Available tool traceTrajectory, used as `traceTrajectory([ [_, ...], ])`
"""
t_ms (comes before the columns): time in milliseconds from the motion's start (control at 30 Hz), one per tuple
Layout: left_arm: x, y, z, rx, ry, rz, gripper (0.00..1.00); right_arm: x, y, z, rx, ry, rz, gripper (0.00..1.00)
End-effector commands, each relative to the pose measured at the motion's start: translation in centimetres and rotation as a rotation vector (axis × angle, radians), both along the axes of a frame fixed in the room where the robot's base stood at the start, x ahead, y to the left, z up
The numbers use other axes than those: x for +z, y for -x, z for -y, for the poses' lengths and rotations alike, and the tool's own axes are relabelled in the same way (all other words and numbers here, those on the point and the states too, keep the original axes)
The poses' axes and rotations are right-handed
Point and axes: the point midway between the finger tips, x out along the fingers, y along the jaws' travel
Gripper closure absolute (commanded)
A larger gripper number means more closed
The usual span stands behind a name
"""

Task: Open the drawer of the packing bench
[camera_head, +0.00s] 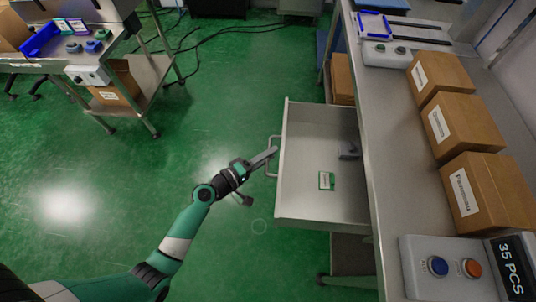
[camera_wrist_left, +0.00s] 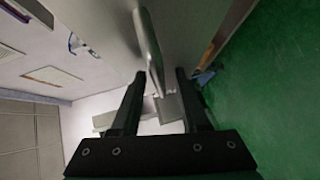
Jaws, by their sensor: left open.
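The packing bench (camera_head: 385,150) runs down the right side of the head view. Its grey drawer (camera_head: 300,195) stands pulled out toward the left, with its inside showing. A bar handle (camera_head: 271,170) is on the drawer's left-hand front. My left gripper (camera_head: 270,154) is at this handle, its fingers pointing to the upper right. In the left wrist view the jaws (camera_wrist_left: 160,75) are apart, and the handle bar (camera_wrist_left: 149,45) runs between or just past the fingertips; contact cannot be told. My right gripper is not in view.
Several cardboard boxes (camera_head: 440,75) and a button panel (camera_head: 437,284) are on the bench. Another table (camera_head: 130,65) stands at upper left. Green floor (camera_head: 130,190) left of the drawer is clear.

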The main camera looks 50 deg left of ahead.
Motion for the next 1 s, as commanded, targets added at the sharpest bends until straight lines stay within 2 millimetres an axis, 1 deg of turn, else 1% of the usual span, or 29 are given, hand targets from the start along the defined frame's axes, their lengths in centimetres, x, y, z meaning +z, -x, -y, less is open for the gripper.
traceTrajectory([
  [167, 0.1, 0.4, 0.0, 0.0, 0.001, -0.001, 0.55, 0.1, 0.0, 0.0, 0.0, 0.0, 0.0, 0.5],
  [267, 0.3, 1.8, -0.2, 0.003, 0.003, -0.002, 0.55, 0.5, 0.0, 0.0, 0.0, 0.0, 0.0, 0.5],
  [367, 0.6, 3.9, -0.4, 0.005, 0.003, -0.003, 0.55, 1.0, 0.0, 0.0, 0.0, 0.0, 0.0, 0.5],
  [500, 1.1, 7.3, -0.7, 0.007, 0.003, -0.002, 0.55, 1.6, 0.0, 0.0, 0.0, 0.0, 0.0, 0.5],
  [600, 1.4, 9.4, -0.8, 0.005, 0.001, -0.001, 0.55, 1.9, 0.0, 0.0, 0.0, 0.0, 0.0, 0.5],
  [700, 1.6, 10.7, -0.9, 0.003, 0.001, -0.002, 0.55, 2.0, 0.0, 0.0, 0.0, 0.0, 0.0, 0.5],
  [800, 1.6, 11.4, -0.9, 0.001, 0.001, -0.001, 0.55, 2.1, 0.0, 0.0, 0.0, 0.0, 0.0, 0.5],
  [1000, 1.6, 11.5, -0.9, -0.001, 0.0, 0.001, 0.55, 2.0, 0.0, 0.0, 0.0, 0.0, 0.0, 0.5],
])
